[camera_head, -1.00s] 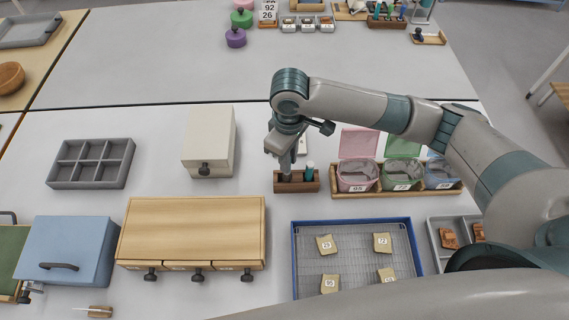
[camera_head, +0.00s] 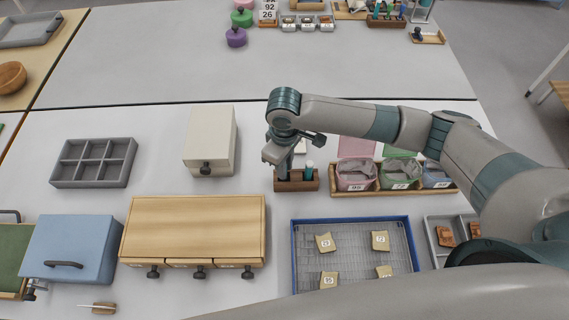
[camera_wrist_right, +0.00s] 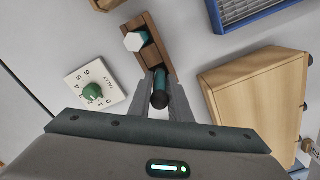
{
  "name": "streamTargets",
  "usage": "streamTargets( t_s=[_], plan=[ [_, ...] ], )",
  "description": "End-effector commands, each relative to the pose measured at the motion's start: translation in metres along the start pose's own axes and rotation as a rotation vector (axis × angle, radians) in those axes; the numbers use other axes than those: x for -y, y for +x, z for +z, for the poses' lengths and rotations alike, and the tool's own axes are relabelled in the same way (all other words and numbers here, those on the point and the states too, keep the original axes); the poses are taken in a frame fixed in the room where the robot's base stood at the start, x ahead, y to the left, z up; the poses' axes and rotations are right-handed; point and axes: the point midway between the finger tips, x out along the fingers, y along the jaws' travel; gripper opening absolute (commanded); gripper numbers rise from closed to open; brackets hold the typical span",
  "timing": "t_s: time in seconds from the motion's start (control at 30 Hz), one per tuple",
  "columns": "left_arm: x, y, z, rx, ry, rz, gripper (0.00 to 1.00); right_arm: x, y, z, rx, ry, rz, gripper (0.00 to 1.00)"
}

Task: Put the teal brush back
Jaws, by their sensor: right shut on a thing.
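My right gripper (camera_head: 284,174) points down at the left part of a small brown wooden holder (camera_head: 297,186) on the white table. In the right wrist view it is shut on the teal brush (camera_wrist_right: 160,90), which has a dark rounded end between the fingers. The brush stands at one end of the holder (camera_wrist_right: 150,28); its lower part is hidden, so I cannot tell how deep it sits. A second teal tool (camera_head: 309,172) with a white hexagonal top (camera_wrist_right: 134,42) stands in the neighbouring slot. My left gripper is not in view.
Lidded bins (camera_head: 356,177) stand in a wooden rack right of the holder. A wooden drawer box (camera_head: 195,225) and a cream box (camera_head: 209,142) are on the left. A blue-rimmed tray (camera_head: 352,219) with sherds lies in front. A tally dial (camera_wrist_right: 95,86) is beside the holder.

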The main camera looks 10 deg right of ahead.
Motion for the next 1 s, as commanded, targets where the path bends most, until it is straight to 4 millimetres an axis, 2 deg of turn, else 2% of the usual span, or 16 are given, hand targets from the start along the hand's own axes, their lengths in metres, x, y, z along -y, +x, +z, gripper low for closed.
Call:
streamTargets(
  t_s=[0.33,0.37,0.4,0.43,0.77,1.0],
  plan=[
    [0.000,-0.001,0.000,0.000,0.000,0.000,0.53,0.000,0.003,0.000,0.000,0.000,0.000,0.00],
    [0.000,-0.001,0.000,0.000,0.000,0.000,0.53,0.000,0.003,0.000,-0.001,0.000,0.000,0.22],
    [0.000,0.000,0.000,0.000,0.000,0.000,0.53,0.000,0.003,0.000,-0.001,0.000,0.000,0.32],
    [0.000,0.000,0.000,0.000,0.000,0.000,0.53,0.000,0.003,0.000,-0.001,0.000,0.000,0.36],
    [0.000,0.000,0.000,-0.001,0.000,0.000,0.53,0.000,0.002,0.000,-0.001,0.000,0.000,0.36],
    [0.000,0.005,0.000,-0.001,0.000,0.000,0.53,0.000,-0.012,-0.001,-0.003,0.000,0.000,0.36]
  ],
)
